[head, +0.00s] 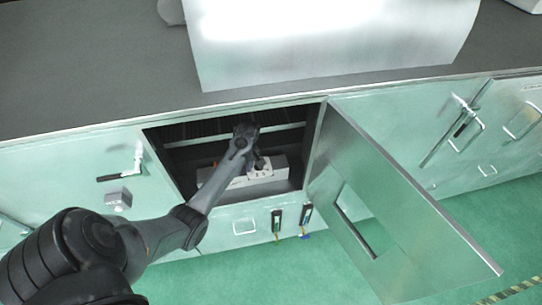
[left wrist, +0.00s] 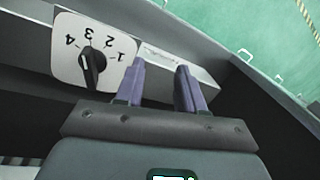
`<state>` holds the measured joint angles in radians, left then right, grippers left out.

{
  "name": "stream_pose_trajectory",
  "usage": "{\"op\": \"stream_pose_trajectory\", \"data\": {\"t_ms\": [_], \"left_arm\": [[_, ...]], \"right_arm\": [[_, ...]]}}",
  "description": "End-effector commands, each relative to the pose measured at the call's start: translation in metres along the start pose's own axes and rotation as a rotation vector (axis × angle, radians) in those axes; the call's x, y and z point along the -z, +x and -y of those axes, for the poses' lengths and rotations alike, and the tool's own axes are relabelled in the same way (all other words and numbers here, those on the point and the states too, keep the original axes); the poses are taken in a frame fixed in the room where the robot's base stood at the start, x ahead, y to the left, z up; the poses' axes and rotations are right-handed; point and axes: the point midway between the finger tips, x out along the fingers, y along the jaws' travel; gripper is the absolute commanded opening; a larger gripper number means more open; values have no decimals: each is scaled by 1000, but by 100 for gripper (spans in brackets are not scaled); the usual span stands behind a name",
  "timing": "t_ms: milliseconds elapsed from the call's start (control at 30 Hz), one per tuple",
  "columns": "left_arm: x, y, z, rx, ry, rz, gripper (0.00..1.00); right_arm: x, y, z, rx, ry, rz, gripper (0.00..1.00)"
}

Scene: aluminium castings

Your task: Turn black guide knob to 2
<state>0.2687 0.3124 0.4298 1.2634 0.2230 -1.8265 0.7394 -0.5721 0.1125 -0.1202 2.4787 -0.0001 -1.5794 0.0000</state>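The black guide knob (left wrist: 92,68) sits on a white dial plate (left wrist: 70,74) marked 1 to 4, which appears upside down in the left wrist view. The knob's narrow end points up in that picture, roughly toward the 3; the exact setting is hard to tell. My left gripper (left wrist: 160,82) is open, with its two purple fingers apart and nothing visible between them. The knob is to the left of both fingers, apart from them. In the head view my left arm reaches into the open cabinet, over a white box (head: 278,176). My right gripper is not in view.
The cabinet door (head: 400,215) is swung open to the right and has a rectangular window. A dark countertop (head: 95,75) runs above the cabinet, with a large pale metal sheet (head: 330,40) on it. Green floor (head: 225,275) is clear in front.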

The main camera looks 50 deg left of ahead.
Motion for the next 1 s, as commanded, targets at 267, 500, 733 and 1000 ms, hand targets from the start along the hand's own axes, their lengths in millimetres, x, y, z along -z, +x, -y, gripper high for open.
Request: {"op": "stream_pose_trajectory", "data": {"t_ms": [267, 500, 733, 1000], "left_arm": [[28, -74, -57, -181, -44, -7, 38], [29, -72, -68, -205, -42, -9, 38], [29, -36, -74, -203, -41, -9, 38], [30, 3, -83, -203, -41, -11, 38]], "right_arm": [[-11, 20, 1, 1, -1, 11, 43], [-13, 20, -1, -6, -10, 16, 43], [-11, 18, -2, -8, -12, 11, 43], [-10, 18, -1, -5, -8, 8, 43]]}}
